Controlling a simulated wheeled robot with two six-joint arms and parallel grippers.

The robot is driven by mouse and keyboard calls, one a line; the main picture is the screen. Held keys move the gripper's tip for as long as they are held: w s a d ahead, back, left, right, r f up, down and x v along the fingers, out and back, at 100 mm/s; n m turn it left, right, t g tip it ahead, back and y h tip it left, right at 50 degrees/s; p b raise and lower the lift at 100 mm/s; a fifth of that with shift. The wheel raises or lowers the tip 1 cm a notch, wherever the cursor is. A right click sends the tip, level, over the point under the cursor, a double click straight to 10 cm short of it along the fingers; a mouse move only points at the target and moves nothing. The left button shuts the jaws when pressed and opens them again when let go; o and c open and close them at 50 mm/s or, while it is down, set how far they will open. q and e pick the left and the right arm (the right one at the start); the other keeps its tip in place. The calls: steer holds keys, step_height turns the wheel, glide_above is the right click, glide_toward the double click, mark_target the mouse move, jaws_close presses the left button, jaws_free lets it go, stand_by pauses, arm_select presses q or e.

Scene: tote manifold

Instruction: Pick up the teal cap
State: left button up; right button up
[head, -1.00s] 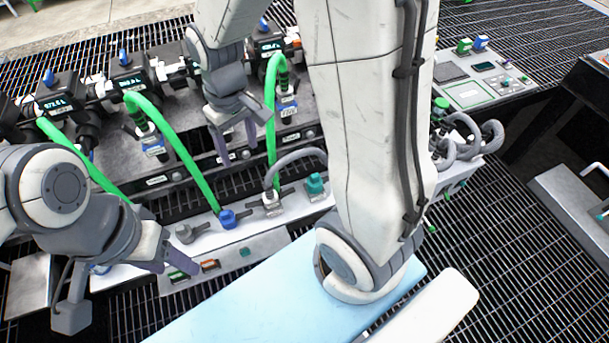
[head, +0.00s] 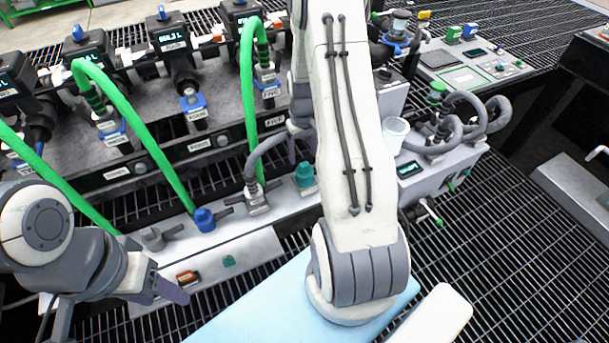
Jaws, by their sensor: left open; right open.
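The teal cap (head: 304,176) sits upright on the pale manifold strip, close to the left of my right arm in the picture. My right gripper (head: 293,148) is mostly hidden behind my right arm; a grey finger shows just above the teal cap, with no visible contact. It is open. My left gripper (head: 150,287) is open and empty at the lower left, in front of the strip and well away from the cap.
A blue cap (head: 204,219) and a grey cap (head: 153,238) stand left on the strip. A grey hose (head: 262,150) and green hoses (head: 150,140) arch nearby. A light blue surface (head: 260,312) lies clear in front.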

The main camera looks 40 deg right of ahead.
mark_target(304, 164)
step_height(304, 164, down, 6)
steer(key=shift+s+d+r+b, duration=0.1)
steer(key=shift+r+b, duration=0.15)
steer(key=shift+b, duration=0.45)
steer(key=shift+r, duration=0.1)
jaws_close()
